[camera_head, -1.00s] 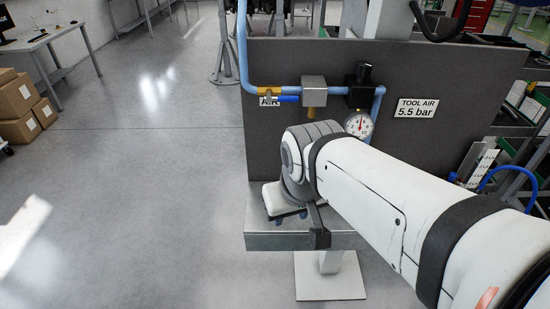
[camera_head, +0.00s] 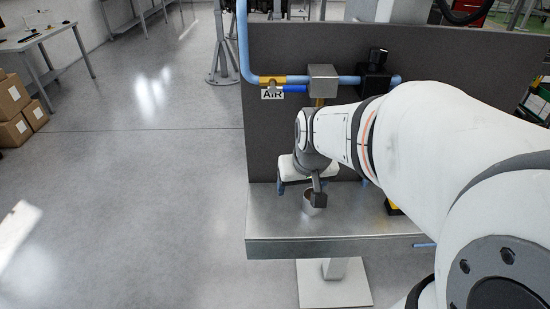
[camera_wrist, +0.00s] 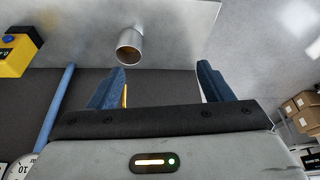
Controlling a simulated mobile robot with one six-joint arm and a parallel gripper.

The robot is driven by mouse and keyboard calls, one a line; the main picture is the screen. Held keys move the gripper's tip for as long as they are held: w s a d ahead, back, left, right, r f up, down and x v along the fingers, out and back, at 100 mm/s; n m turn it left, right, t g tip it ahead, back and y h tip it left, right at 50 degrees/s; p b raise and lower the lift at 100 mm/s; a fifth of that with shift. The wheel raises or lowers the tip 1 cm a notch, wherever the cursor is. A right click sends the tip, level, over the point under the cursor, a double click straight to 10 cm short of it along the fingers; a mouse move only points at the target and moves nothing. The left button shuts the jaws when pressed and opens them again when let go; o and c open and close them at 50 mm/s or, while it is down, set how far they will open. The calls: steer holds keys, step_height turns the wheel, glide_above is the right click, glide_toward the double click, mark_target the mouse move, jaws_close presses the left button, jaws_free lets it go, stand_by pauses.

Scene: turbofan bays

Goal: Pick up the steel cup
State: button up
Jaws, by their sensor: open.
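The steel cup (camera_head: 307,207) stands on the metal bench in the head view, partly hidden by a dark part of my wrist. In the wrist view the steel cup (camera_wrist: 130,47) shows its round open mouth, beyond the fingertips and left of the middle of the gap. My gripper (camera_wrist: 161,70) is open with its two blue fingers spread wide and nothing between them. In the head view my gripper (camera_head: 322,184) is above and behind the cup, apart from it, near the panel.
The metal bench (camera_head: 270,222) is bare on its left. A grey panel (camera_head: 285,135) with blue air pipe (camera_head: 243,50) and a regulator block (camera_head: 322,85) rises behind. A yellow box (camera_wrist: 14,50) sits on the bench to the cup's left in the wrist view.

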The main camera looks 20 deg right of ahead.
steer(key=shift+m+h, duration=0.4)
steer(key=shift+m, duration=0.5)
steer(key=w+d+f+b, duration=0.1)
steer(key=w+d+f, duration=0.1)
steer(key=d+f, duration=0.1)
steer(key=w+d+f+b, duration=0.2)
steer(key=w+d+f, duration=0.1)
steer(key=f, duration=0.3)
steer(key=w+d+f+b, duration=0.2)
steer(key=w+d+f, duration=0.1)
steer(key=f, duration=0.2)
steer(key=shift+d, duration=0.1)
steer(key=shift+w+a+x, duration=0.1)
steer(key=shift+x, duration=1.05)
steer(key=shift+w+a+x, duration=0.1)
steer(key=shift+a+x, duration=0.05)
steer(key=shift+x, duration=1)
steer(key=shift+w+a+x, duration=0.1)
steer(key=shift+x, duration=1.05)
steer(key=c, duration=1.1)
steer(key=shift+r, duration=0.1)
